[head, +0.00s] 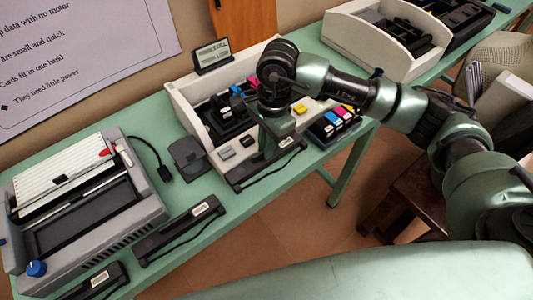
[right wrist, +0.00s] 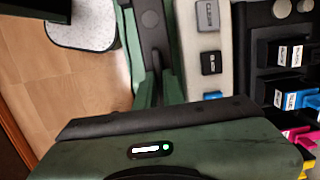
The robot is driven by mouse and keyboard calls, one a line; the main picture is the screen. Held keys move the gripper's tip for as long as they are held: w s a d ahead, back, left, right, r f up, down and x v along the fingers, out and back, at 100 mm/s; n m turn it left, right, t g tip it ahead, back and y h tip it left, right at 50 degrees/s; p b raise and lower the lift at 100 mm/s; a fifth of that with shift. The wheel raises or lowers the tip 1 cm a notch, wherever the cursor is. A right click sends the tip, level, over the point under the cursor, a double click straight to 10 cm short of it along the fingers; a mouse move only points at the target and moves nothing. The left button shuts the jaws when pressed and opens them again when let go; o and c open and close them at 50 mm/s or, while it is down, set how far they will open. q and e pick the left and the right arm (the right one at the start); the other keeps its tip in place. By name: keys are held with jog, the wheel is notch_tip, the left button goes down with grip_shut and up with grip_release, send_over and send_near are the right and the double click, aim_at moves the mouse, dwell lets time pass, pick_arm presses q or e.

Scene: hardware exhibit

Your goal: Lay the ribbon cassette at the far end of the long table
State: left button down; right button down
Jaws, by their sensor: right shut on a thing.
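My right gripper (head: 275,145) points down over the front of the open printer (head: 180,100). It is shut on a long black ribbon cassette (head: 240,177) with a small pale label and a dark cable beside it. In the right wrist view the gripper's green fingers (right wrist: 150,60) stand on both sides of the black cassette (right wrist: 152,35). I cannot tell whether the cassette touches the table. The long green table (head: 200,192) runs from lower left to upper right, partly hidden by my right arm. My left gripper is not in view.
Two similar black cassettes lie along the front edge, one mid-left (head: 180,228) and one lower left (head: 95,282). A grey flatbed machine (head: 140,205) stands left. Another open beige machine (head: 340,30) stands upper right. A wooden stool (head: 400,200) and chair are right.

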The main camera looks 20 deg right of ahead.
jog(key=shift+f, duration=0.55)
notch_tip(320, 180, down, 3)
jog(key=shift+f+p, duration=0.2)
jog(key=shift+p, duration=0.15)
jog(key=shift+f, duration=0.2)
jog(key=c, duration=1.5)
grip_release()
jog(key=shift+c, duration=0.2)
